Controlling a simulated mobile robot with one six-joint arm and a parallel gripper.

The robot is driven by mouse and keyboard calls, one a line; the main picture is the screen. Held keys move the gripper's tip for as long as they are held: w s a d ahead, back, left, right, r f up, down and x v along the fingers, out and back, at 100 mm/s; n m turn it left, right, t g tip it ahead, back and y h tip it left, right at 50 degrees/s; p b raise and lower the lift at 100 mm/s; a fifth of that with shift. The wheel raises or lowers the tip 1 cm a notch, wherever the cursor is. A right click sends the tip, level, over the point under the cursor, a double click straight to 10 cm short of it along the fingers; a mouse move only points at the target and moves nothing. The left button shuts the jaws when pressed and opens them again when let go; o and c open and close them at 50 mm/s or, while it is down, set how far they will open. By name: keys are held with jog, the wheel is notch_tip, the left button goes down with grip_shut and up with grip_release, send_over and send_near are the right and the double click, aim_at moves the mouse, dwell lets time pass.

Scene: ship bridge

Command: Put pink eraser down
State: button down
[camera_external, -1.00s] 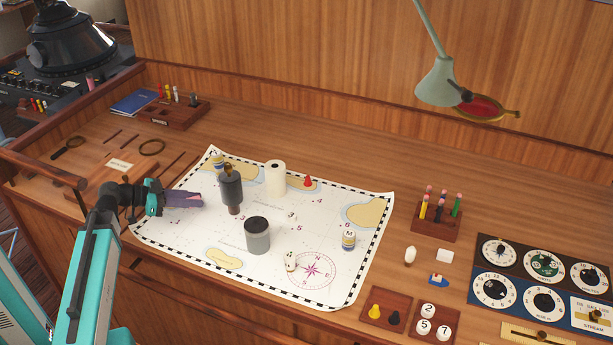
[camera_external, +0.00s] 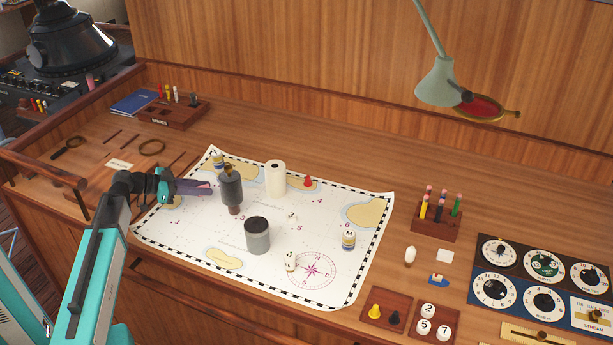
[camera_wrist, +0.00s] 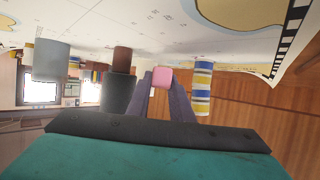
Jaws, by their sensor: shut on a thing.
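My gripper (camera_external: 207,189) is at the left part of the chart (camera_external: 262,268), left of a dark bottle (camera_external: 231,186). In the wrist view its two purple-grey fingers are shut on the pink eraser (camera_wrist: 162,77), which sits between the fingertips. In the external view the eraser is mostly hidden by the fingers. The gripper appears to be above the chart; the exact gap below the eraser cannot be told.
A striped jar (camera_external: 218,163) stands behind my gripper, near the chart's far left corner. A grey canister (camera_external: 257,236), a white roll (camera_external: 275,178) and a red cone (camera_external: 308,182) stand on the chart. A pencil block (camera_external: 437,224) stands to the right.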

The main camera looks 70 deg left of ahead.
aim_at(204, 203)
jog(key=shift+f+p, duration=0.7)
jog(key=shift+f, duration=1)
jog(key=shift+f+b, duration=0.2)
jog(key=shift+b, duration=0.1)
jog(key=c, duration=1.6)
grip_release()
jog(key=shift+r+p, duration=0.3)
jog(key=shift+p, duration=0.05)
jog(key=shift+b+v, duration=1.2)
jog(key=shift+v, duration=2.5)
jog(key=shift+f, duration=0.1)
